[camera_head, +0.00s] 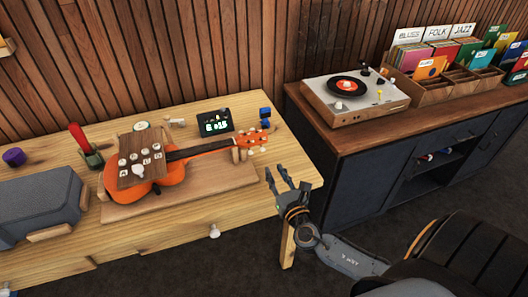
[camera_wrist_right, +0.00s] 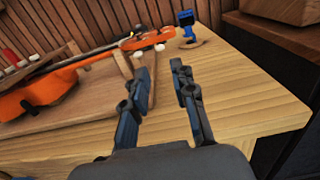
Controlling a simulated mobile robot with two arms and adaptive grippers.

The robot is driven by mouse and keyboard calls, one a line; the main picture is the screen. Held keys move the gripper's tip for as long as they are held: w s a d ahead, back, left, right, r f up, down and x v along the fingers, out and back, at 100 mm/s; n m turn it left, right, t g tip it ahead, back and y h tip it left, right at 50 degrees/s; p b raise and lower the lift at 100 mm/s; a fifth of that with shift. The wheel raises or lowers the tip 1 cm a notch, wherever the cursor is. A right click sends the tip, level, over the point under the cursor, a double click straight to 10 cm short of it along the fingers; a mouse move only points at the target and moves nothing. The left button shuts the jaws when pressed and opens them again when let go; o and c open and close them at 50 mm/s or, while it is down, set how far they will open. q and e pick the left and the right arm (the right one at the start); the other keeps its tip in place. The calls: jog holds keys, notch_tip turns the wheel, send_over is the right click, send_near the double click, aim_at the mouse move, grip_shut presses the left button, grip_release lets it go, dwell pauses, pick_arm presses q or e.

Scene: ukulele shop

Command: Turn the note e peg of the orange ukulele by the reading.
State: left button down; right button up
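The orange ukulele (camera_head: 180,176) lies on a wooden board on the workbench, its neck pointing right. Its orange headstock (camera_head: 252,138) has several pale pegs, which also show on the headstock in the right wrist view (camera_wrist_right: 148,40). I cannot read which peg is note e. A small dark tuner display (camera_head: 215,122) behind the neck shows green characters like "E" and "15"; the sign is unclear. My right gripper (camera_head: 287,178) is at the bench's right end, short of the headstock. Its fingers are apart and empty in the right wrist view (camera_wrist_right: 162,72). My left gripper is not visible.
A wooden panel with pale knobs (camera_head: 140,168) covers part of the ukulele body. A blue item (camera_head: 265,113) stands behind the headstock. A grey case (camera_head: 40,205) is at left. A dark cabinet with a record player (camera_head: 350,95) is at right. The bench's right corner is clear.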

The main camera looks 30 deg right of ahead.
aim_at(264, 151)
jog(key=x, duration=1)
jog(key=shift+s, duration=0.1)
jog(key=shift+c, duration=0.3)
grip_shut()
